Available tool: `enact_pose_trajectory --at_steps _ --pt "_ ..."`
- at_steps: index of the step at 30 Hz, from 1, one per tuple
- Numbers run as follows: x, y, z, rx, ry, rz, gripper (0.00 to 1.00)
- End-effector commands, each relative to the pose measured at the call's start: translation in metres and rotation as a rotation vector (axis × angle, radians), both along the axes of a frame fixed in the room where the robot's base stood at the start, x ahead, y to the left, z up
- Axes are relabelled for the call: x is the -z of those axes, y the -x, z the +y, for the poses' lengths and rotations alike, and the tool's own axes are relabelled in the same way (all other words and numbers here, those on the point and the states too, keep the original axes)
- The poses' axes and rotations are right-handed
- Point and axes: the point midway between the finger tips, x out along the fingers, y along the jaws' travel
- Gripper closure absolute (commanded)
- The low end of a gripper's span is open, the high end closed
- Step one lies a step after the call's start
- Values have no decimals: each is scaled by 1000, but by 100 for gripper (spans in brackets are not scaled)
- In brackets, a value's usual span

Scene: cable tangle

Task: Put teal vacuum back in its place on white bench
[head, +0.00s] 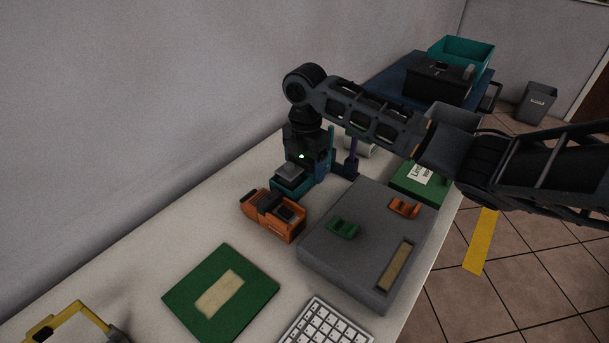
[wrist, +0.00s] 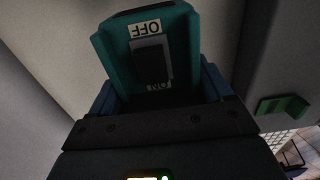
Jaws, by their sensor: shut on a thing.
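The teal vacuum (wrist: 185,45) is between the blue fingers of my gripper (wrist: 160,92), which is shut on it. Its dark rocker switch, marked OFF and ON, faces the wrist camera. In the head view, part of the teal vacuum (head: 287,188) shows below my gripper (head: 318,171), low over the white bench (head: 150,265) or on it; I cannot tell whether it touches. My wrist and fingers hide much of it. The spot that is its place is not clear in these frames.
An orange device (head: 272,216) stands close in front of the vacuum. A grey box (head: 350,262) with green and orange clips is to the right. A purple post (head: 353,147) stands just behind my gripper. A green board (head: 182,296) and a keyboard (head: 322,326) lie nearer.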

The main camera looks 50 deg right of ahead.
Motion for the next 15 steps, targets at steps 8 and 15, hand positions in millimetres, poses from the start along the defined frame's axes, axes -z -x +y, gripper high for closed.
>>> enact_pose_trajectory --at_steps 8,15 --pt "32 0 0 1 0 0 54" --pt "35 0 0 0 0 -2 54"
